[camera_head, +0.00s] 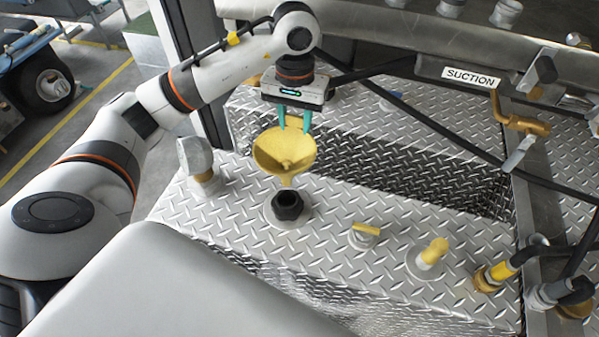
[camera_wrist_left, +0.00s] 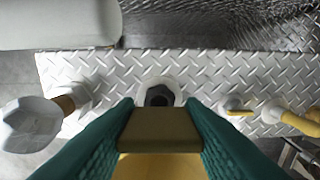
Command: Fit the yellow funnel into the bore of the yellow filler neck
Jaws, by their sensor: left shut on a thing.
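The yellow funnel (camera_head: 284,152) is held by its rim end between the teal fingers of my left gripper (camera_head: 293,118), its bowl facing the head camera. In the left wrist view the gripper (camera_wrist_left: 160,130) is shut on a yellow-brown tab, with part of the funnel (camera_wrist_left: 160,167) below. The funnel's spout end is above a black hexagonal neck (camera_head: 287,206) with a dark opening; that neck also shows in the wrist view (camera_wrist_left: 159,96). A yellow neck-like fitting (camera_head: 432,251) stands on a pale round base further right; I cannot tell whether its top is open. My right gripper is out of view.
A grey-capped fitting (camera_head: 195,158) stands left of the funnel. A small yellow handle (camera_head: 365,230) lies between the black neck and the yellow fitting. Black hoses cross at right, near the SUCTION label (camera_head: 471,77). A raised tread-plate step (camera_head: 400,160) is behind.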

